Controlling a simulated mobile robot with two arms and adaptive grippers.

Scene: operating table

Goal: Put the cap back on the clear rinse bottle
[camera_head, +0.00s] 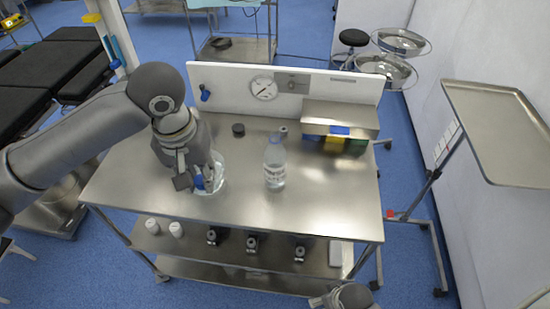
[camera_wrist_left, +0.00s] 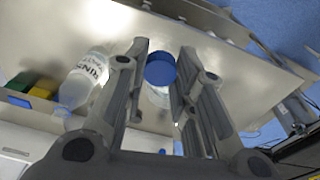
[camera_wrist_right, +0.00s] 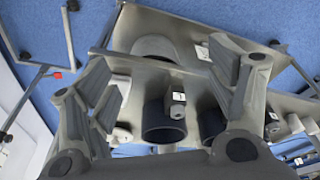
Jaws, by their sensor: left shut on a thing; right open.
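The clear rinse bottle (camera_head: 274,165) stands upright on the steel table, right of my left gripper. Its white label with dark letters also shows in the left wrist view (camera_wrist_left: 88,78). I see no cap on its neck. My left gripper (camera_head: 193,183) is over the left part of the table, pointing down, shut on a blue cap. My right gripper (camera_wrist_right: 165,62) is open and empty, low at the table's front.
A clear vessel (camera_head: 217,172) stands beside my left gripper, partly hidden by it. A small dark round object (camera_head: 238,130) lies behind. A steel box (camera_head: 340,116) with coloured blocks is at back right. The right front of the tabletop (camera_head: 330,205) is clear. Several dark items fill the lower shelf.

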